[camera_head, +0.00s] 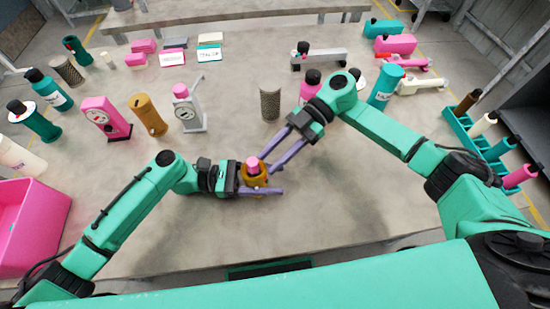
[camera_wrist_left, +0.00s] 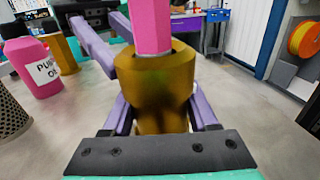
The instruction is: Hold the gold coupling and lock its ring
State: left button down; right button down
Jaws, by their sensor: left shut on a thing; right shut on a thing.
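The gold coupling (camera_head: 261,181) stands upright over the near middle of the table; a pink hexagonal piece (camera_head: 253,162) sits on its top. In the left wrist view the coupling (camera_wrist_left: 155,88) fills the middle, with the pink piece (camera_wrist_left: 150,25) above it on a pale stem. My left gripper (camera_head: 268,184) is shut around the coupling's lower body, a purple finger on each side. My right gripper (camera_head: 272,160) reaches down from the upper right, its two purple fingers by the coupling's top and shut on the pink piece. Its exact contact is partly hidden.
Another gold cylinder (camera_head: 148,115), pink and grey gauges, bottles and a mesh cylinder (camera_head: 270,103) stand farther back. A pink bin (camera_head: 30,228) is at the left and a teal rack (camera_head: 485,145) of bottles at the right. The front of the table is clear.

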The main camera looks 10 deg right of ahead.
pick_arm(q)
jog(key=shift+d, duration=0.1)
pick_arm(e)
jog(key=shift+w+a+n+g+h, duration=0.1)
jog(key=shift+a+n+g+h, duration=0.2)
jog(key=shift+n+g, duration=0.25)
jog(key=shift+f+n+g, duration=0.1)
jog(key=shift+n+g, duration=0.15)
pick_arm(q)
jog(key=shift+w, duration=0.1)
pick_arm(e)
jog(key=c, duration=0.7)
grip_release()
jog(key=shift+w+d, duration=0.1)
jog(key=v, duration=0.7)
jog(key=shift+r, duration=0.25)
jog(key=shift+d, duration=0.15)
pick_arm(q)
jog(key=shift+c, duration=0.5)
grip_release()
